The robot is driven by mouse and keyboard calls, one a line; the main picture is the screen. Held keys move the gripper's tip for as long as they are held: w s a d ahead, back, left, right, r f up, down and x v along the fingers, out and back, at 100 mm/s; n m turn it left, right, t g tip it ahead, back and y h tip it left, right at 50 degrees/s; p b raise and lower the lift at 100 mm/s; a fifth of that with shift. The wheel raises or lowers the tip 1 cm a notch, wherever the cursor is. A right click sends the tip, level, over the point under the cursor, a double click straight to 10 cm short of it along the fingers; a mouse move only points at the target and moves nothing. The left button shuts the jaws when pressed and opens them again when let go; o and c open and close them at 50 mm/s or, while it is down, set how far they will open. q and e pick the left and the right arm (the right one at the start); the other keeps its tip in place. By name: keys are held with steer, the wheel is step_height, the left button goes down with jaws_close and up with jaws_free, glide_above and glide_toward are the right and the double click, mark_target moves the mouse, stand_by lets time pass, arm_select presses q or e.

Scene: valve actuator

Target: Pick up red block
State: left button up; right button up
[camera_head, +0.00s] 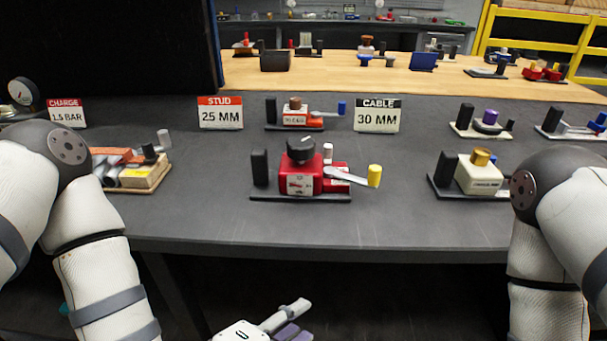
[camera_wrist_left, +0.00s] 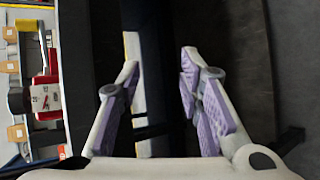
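The red block (camera_head: 300,182) is the red body of a valve unit at the middle front of the dark table, with a white label and a black knob on top. It sits on a black base plate between a black post and a grey lever with a yellow tip. A red body with a white label, likely the same one, shows at the left edge of the left wrist view (camera_wrist_left: 43,80). My left gripper (camera_head: 292,322) is below the table's front edge, partly cut off by the picture. Its purple-padded fingers (camera_wrist_left: 160,75) are apart with nothing between them. My right gripper is out of view.
A wooden-based unit (camera_head: 150,178) stands left of the red block, and a cream unit with a gold cap (camera_head: 480,175) stands right. A smaller red unit (camera_head: 296,115) is behind, between the STUD (camera_head: 220,113) and CABLE (camera_head: 377,115) signs. The table front edge (camera_head: 390,248) lies between my left gripper and the block.

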mark_target(257, 156)
arm_select(q)
steer(key=w+r+n+t, duration=0.1)
steer(key=r, duration=0.2)
steer(key=w+r+n+t, duration=0.2)
steer(key=r, duration=0.1)
steer(key=w+d+r+n+t+h, duration=0.1)
steer(key=r+n, duration=0.1)
steer(key=r, duration=0.1)
steer(key=shift+w, duration=0.15)
steer(key=w+a+r+n+t+y, duration=0.4)
steer(key=r+n+t, duration=0.2)
steer(key=r+n, duration=0.45)
steer(key=w+a+f+n+y, duration=0.1)
steer(key=n, duration=0.1)
steer(key=w+a+n+g+y, duration=0.1)
steer(key=a+n+y, duration=0.1)
steer(key=w+a+f+n+y, duration=0.1)
steer(key=n, duration=0.2)
steer(key=shift+w+a+f+g+y, duration=0.25)
steer(key=shift+a+f+g+y, duration=0.05)
steer(key=shift+f+g, duration=0.1)
steer(key=shift+n, duration=0.25)
steer(key=w, duration=1.2)
steer(key=shift+a+f, duration=0.15)
steer(key=shift+f, duration=0.2)
jaws_close()
steer(key=shift+r, duration=0.1)
